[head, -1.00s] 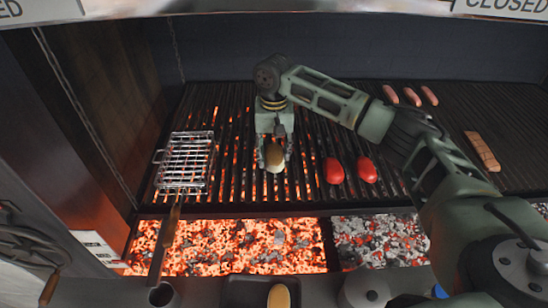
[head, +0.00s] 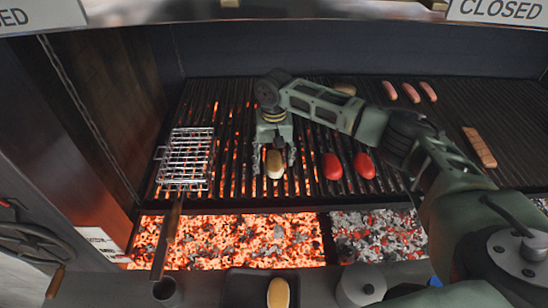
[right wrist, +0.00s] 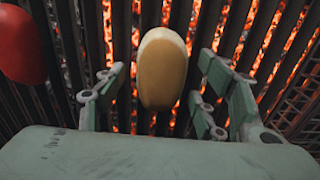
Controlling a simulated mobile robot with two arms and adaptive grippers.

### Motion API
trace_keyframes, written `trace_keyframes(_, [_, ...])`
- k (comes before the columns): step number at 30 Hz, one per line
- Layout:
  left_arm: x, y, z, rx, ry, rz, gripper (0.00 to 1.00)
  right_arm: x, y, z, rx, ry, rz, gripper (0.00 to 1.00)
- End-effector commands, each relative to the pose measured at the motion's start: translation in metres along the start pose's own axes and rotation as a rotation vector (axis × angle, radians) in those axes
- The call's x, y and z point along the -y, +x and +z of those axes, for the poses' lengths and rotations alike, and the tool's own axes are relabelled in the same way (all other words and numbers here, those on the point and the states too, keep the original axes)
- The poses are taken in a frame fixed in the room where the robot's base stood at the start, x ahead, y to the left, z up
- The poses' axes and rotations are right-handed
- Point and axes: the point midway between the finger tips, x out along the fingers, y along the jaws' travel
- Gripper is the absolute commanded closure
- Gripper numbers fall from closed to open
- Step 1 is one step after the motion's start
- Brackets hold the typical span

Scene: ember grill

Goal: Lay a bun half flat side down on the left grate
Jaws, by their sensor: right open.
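An oblong bun half (head: 274,164) lies on the left grate (head: 232,120), over the glowing coals. In the right wrist view the bun half (right wrist: 162,68) shows a tan top and a paler edge; I cannot tell surely which face is down. My right gripper (head: 276,158) is open, with its fingers on either side of the bun and gaps between. It also shows in the right wrist view (right wrist: 158,90). Another bun half (head: 278,293), pale with a brown rim, lies in the dark tray (head: 234,290) at the front. My left gripper is not in view.
A wire grill basket (head: 187,158) with a long handle lies at the left. Two red pieces (head: 332,166) (head: 364,165) sit right of the bun. Sausages (head: 410,92) and a browned strip (head: 479,147) lie on the right grate. A brown item (head: 345,89) shows behind my arm.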

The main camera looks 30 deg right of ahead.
Motion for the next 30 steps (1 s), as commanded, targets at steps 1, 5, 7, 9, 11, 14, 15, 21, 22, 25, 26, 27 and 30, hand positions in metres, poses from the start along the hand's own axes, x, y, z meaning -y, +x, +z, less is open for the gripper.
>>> trace_keyframes(1, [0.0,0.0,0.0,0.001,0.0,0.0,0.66,0.0,0.0,0.0,0.0,0.0,0.0,0.36])
trace_keyframes(5, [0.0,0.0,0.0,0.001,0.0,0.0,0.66,0.0,-0.001,0.0,-0.001,0.0,0.0,0.36])
trace_keyframes(7, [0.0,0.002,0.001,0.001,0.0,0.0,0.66,0.0,-0.004,-0.001,-0.003,0.0,0.0,0.36])
trace_keyframes(9, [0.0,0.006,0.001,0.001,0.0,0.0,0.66,0.0,-0.009,-0.001,-0.003,0.0,-0.002,0.36])
trace_keyframes(11, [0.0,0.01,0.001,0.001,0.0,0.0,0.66,0.0,-0.017,-0.001,-0.004,-0.001,-0.002,0.36])
trace_keyframes(14, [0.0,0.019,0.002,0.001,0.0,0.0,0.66,0.001,-0.037,-0.002,-0.005,0.0,-0.004,0.36])
trace_keyframes(15, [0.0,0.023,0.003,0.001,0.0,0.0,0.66,0.001,-0.045,-0.001,-0.005,0.0,-0.004,0.36])
trace_keyframes(21, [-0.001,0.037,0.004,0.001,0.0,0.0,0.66,0.001,-0.088,-0.001,-0.004,0.0,-0.004,0.36])
trace_keyframes(22, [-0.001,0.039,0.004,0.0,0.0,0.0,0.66,0.001,-0.094,-0.001,-0.003,0.0,-0.003,0.36])
trace_keyframes(25, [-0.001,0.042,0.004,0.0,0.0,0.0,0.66,0.001,-0.109,-0.001,-0.003,0.0,-0.002,0.36])
trace_keyframes(26, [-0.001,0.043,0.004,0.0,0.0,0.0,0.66,0.001,-0.112,-0.001,-0.002,0.0,-0.002,0.36])
trace_keyframes(27, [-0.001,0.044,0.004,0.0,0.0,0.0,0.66,0.001,-0.115,-0.001,-0.001,0.001,-0.001,0.36])
trace_keyframes(30, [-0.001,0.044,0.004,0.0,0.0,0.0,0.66,0.0,-0.121,-0.001,-0.001,0.001,-0.001,0.36])
